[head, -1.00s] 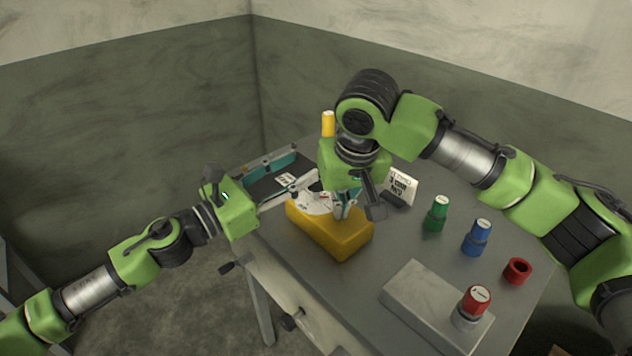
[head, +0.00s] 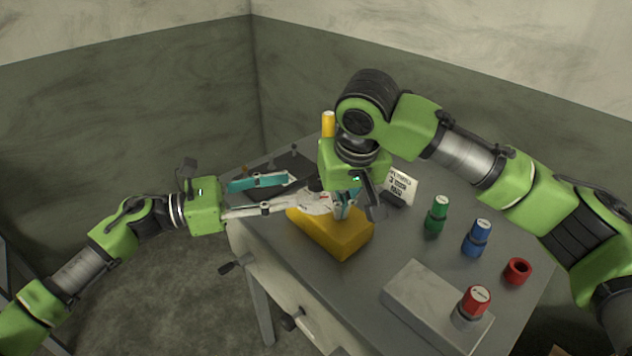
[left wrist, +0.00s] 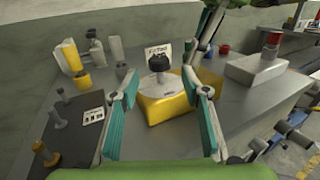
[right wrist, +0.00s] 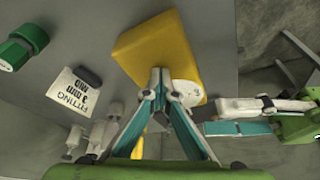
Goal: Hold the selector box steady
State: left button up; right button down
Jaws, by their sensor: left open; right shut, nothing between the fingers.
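The selector box (head: 325,235) is yellow and sits on the grey table; its pale dial face also shows in the left wrist view (left wrist: 172,84), with a black knob (left wrist: 158,62) above it. My left gripper (head: 310,188) is open, its fingers pointing at the box from the left. In the left wrist view the box (left wrist: 165,108) lies ahead between the spread fingers, with no clear contact. My right gripper (right wrist: 159,78) is shut and empty, pointing down with its tips at the dial end of the box; whether they touch it I cannot tell. Its arm partly hides the dial in the head view.
A printed card (head: 402,185) stands behind the box. Green (head: 436,215) and blue (head: 477,238) capped fittings, a red ring (head: 517,271) and a grey block (head: 425,295) with a red-capped fitting (head: 474,303) are on the right. A dark mat (left wrist: 75,125) holds small parts.

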aim_at(316, 180)
pick_arm(q)
jog(key=x, duration=0.7)
jog(key=shift+w+d, duration=0.15)
jog(key=shift+d, duration=0.2)
jog(key=c, duration=1.1)
